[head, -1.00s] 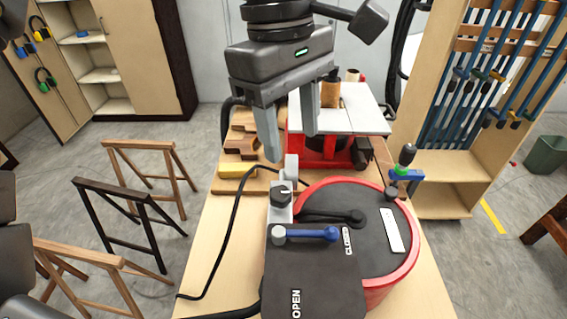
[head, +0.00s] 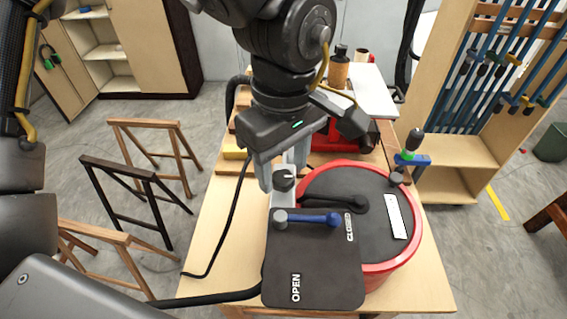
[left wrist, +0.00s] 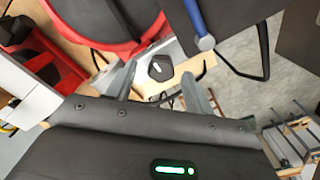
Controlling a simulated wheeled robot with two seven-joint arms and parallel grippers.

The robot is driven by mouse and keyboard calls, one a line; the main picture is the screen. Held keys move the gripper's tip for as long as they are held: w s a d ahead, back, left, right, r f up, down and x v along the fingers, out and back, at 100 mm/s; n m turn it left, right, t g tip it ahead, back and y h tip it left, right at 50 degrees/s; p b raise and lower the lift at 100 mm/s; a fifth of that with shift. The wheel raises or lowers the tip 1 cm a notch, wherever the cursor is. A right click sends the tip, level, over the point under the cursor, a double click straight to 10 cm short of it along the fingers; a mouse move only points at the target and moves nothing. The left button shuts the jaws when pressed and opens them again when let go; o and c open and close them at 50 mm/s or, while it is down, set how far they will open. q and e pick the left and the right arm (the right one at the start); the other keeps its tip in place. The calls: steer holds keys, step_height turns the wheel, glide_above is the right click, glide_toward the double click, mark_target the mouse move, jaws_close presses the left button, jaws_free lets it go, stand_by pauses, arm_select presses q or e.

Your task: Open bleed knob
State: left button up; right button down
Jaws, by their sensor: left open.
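The bleed knob (head: 284,180) is a small dark knob with a white mark, on a light grey block beside the red pot. It also shows in the left wrist view (left wrist: 160,68), between and just beyond the fingertips. My left gripper (head: 283,172) is open, with its two fingers on either side of the knob. The left wrist view (left wrist: 158,78) shows a gap between each finger and the knob, and nothing is held. I cannot tell how far the tips stand above the block. My right gripper is not in view.
A blue-handled lever (head: 312,218) lies close in front of the knob, over a black plate (head: 325,275) marked OPEN and CLOSED. The red pot (head: 405,255) with its dark lid stands right. A red machine (head: 345,133) is behind. The bench's left strip is bare apart from a black cable.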

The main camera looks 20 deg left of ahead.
arm_select(q)
steer(key=shift+f, duration=0.5)
steer(key=c, duration=1)
steer(key=shift+o, duration=0.2)
